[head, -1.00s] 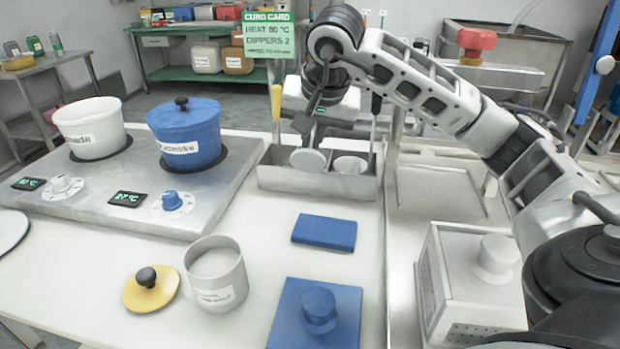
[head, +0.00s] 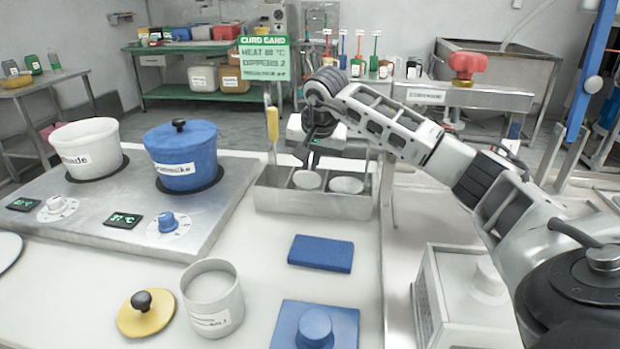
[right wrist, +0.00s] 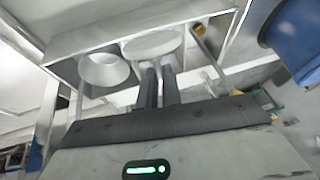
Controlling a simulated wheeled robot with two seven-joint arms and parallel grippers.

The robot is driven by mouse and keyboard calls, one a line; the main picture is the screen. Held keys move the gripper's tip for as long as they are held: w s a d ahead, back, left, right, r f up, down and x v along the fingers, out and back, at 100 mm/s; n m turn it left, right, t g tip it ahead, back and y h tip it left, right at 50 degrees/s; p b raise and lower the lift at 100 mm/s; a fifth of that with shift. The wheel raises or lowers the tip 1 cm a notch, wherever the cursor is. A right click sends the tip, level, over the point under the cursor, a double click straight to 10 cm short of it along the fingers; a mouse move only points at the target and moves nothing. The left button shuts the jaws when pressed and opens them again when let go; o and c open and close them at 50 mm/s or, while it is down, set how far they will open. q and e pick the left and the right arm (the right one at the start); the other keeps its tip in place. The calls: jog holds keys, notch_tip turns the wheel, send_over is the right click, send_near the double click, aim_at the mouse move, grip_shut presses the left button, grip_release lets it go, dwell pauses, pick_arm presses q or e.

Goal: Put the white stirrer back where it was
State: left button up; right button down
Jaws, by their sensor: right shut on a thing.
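My right gripper (head: 309,158) is over the metal rack (head: 315,206) on the worktop. It is shut on a slim part just above a white disc. I take this to be the white stirrer (head: 307,180), and its disc hangs at the rack's opening. In the right wrist view the fingers (right wrist: 158,88) point at the stirrer's disc (right wrist: 150,45). Whether the disc touches the rack, I cannot tell. A second white round piece (head: 346,185) sits in the rack to its right. My left gripper is out of view.
A yellow-handled tool (head: 272,124) stands at the rack's left end. A blue pot (head: 181,160) and a white pot (head: 88,148) stand on the hob to the left. A blue block (head: 320,253), a white cup (head: 212,300) and a yellow lid (head: 145,315) lie in front.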

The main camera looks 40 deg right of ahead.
jog(key=shift+w+d+f, duration=0.35)
jog(key=shift+w+f, duration=0.05)
jog(key=shift+f, duration=0.2)
jog(key=shift+w+d+f, duration=0.3)
jog(key=shift+w+f, duration=0.1)
jog(key=shift+f, duration=0.2)
jog(key=x, duration=0.2)
jog(key=p+x, duration=0.1)
jog(key=shift+s+d+f, duration=0.1)
jog(key=shift+s+f, duration=0.05)
jog(key=shift+f, duration=0.4)
jog(key=shift+f, duration=0.1)
jog(key=shift+f+b, duration=0.15)
jog(key=shift+b, duration=0.15)
jog(key=c, duration=1.6)
grip_release()
